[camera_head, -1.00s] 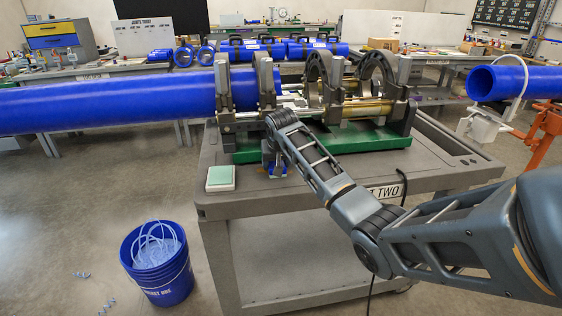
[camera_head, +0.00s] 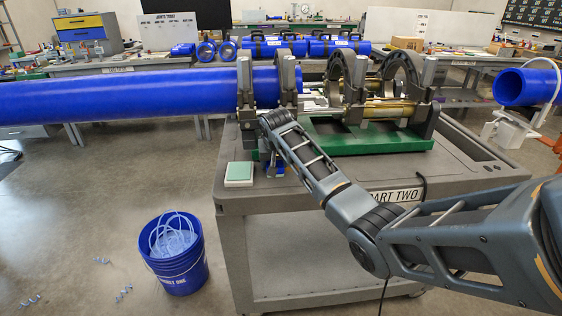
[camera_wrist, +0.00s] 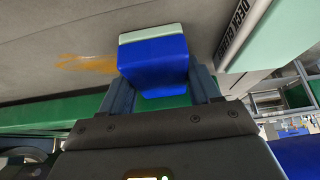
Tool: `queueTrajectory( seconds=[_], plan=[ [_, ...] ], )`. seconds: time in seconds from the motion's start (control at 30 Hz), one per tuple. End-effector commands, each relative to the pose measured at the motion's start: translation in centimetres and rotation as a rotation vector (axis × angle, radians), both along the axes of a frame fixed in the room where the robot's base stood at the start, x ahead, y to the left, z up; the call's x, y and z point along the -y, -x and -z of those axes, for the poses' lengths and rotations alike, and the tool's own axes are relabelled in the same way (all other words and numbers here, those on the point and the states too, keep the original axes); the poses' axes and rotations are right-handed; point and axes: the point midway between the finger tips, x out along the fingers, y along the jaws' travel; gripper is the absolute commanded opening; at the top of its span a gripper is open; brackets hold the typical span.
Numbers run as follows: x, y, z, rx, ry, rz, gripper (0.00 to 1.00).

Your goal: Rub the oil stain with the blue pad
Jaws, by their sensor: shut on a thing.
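The blue pad (camera_wrist: 153,66) is a blue block with a pale green layer on one face. My gripper (camera_wrist: 160,92) is shut on it, with a finger on each side in the wrist view. The oil stain (camera_wrist: 88,64) is a brown smear on the grey cart top, just left of the pad in the wrist view. I cannot tell whether the pad touches the cart top. In the head view the held blue pad (camera_head: 278,172) shows low beside the green base, partly hidden by my gripper (camera_head: 271,165). The stain is not visible there.
A pale green-topped block (camera_head: 240,170) sits on the cart's (camera_head: 330,190) near left corner. The fusion machine's green base (camera_head: 365,140) and clamps stand behind my gripper. A long blue pipe (camera_head: 120,98) extends left. A blue bucket (camera_head: 182,275) stands on the floor.

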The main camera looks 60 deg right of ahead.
Motion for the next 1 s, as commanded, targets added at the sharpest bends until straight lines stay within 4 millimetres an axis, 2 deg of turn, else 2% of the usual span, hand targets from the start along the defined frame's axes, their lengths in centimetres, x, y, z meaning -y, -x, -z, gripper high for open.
queueTrajectory(
  seconds=[0.33,0.8,1.0],
  plan=[
    [0.0,0.0,0.3,-0.002,0.000,0.002,0.27],
    [2.2,2.7,0.2,-0.004,-0.003,0.004,0.27],
    [2.6,3.2,0.2,-0.004,-0.002,0.003,0.27]
  ],
)
